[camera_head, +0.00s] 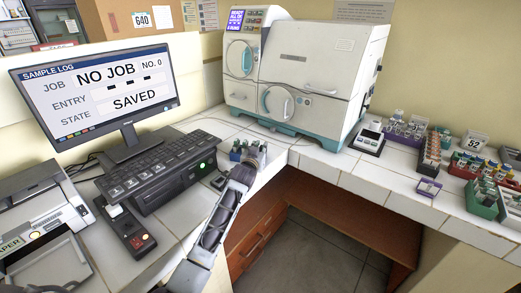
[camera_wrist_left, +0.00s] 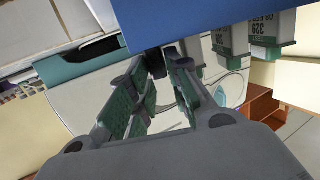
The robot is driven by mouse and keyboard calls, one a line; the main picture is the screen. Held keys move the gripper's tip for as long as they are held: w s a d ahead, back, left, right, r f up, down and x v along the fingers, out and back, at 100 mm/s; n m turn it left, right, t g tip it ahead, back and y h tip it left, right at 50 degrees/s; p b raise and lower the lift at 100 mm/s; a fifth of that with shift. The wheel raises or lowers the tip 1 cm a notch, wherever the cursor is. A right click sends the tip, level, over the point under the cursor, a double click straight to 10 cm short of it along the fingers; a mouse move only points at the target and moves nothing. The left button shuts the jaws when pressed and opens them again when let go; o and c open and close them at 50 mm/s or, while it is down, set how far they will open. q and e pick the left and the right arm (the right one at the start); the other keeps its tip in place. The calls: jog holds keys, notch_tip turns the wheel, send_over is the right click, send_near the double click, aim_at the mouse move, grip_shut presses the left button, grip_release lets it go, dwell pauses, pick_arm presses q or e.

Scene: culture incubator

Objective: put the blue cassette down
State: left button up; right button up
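My left gripper (camera_head: 254,152) is at the corner of the white counter, by a small group of green-and-grey cassettes (camera_head: 237,149). In the left wrist view, the fingers (camera_wrist_left: 168,62) come close together at the edge of a large blue block, the blue cassette (camera_wrist_left: 205,18), which fills the top middle. They look shut on it, though the blue block hides the very tips. Green-and-grey labelled cassettes (camera_wrist_left: 265,28) show beside it at the upper right. My right gripper is not in view.
A white incubator machine (camera_head: 318,70) stands behind the gripper. A monitor (camera_head: 100,95), a black keyboard unit (camera_head: 158,168) and a printer (camera_head: 40,225) are at left. Racks of cassettes and vials (camera_head: 484,198) are at right, with a small scale-like device (camera_head: 369,140). Bare tiles (camera_head: 335,163) lie between.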

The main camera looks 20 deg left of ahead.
pick_arm(q)
jog(key=shift+o, duration=1.1)
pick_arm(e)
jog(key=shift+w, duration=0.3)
pick_arm(q)
jog(key=shift+r, duration=0.15)
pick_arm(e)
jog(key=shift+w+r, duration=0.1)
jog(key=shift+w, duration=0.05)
pick_arm(q)
jog(key=shift+s, duration=0.1)
